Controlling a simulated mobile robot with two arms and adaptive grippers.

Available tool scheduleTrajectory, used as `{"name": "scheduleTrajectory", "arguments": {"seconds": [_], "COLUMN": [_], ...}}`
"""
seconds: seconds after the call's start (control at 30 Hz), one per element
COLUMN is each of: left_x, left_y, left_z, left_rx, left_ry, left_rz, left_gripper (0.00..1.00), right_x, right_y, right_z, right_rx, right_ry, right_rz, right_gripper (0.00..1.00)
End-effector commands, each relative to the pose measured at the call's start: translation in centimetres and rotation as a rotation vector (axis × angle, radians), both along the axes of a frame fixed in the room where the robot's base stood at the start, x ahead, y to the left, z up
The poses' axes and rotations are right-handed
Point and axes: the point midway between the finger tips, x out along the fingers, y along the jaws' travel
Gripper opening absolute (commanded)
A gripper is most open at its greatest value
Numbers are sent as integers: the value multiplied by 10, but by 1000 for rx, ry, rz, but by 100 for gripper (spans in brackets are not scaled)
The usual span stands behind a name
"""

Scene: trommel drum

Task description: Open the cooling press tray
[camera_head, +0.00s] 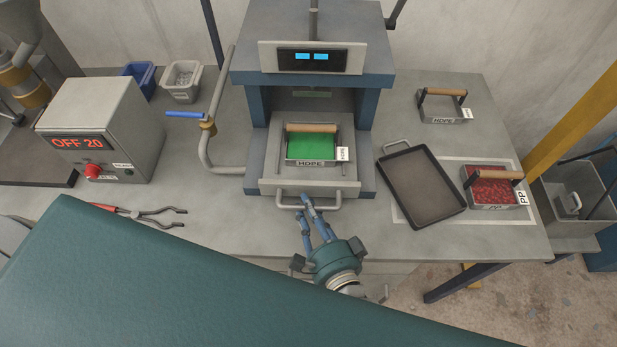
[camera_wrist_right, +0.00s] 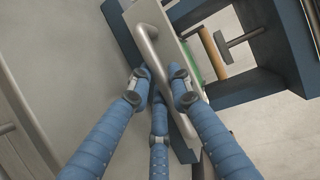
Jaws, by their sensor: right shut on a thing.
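The cooling press (camera_head: 312,85) stands at the back middle of the table. Its tray (camera_head: 268,187) is at the front of the press, with a grey bar handle (camera_head: 322,203) along its front edge. A green-filled mould labelled HDPE (camera_head: 315,146) with a wooden grip sits on the tray. My right gripper (camera_head: 311,208) is at the handle, its blue fingers closed around the bar. In the right wrist view the fingers (camera_wrist_right: 160,85) meet at the handle (camera_wrist_right: 149,42). My left gripper is not in view.
A control box (camera_head: 98,130) reading OFF 20 stands at left, with tongs (camera_head: 150,213) in front. A bent pipe with a blue grip (camera_head: 186,115) is beside the press. A dark tray (camera_head: 421,187) and a red-filled PP mould (camera_head: 491,188) lie at right.

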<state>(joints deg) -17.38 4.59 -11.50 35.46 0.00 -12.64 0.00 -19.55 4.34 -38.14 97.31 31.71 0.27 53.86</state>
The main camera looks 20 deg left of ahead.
Motion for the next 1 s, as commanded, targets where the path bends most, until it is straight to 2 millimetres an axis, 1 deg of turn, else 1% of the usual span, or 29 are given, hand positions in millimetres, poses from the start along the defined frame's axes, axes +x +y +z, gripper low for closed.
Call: {"name": "scheduleTrajectory", "arguments": {"seconds": [0.03,0.2,0.3,0.43,0.6,0.7,1.0], "left_x": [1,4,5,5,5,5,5], "left_y": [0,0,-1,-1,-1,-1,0], "left_z": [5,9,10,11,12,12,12], "left_rx": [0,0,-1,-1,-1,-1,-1], "left_ry": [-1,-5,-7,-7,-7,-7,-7], "left_rz": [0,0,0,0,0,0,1], "left_gripper": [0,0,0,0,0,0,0], "right_x": [-16,-55,-74,-93,-107,-111,-113], "right_y": [-4,-15,-21,-26,-31,-32,-33], "right_z": [0,0,-1,-1,0,0,0], "right_rx": [-2,0,-1,0,2,2,2], "right_ry": [6,5,4,4,3,1,0], "right_rz": [3,3,2,2,1,0,0], "right_gripper": [0,0,0,0,0,0,0]}}
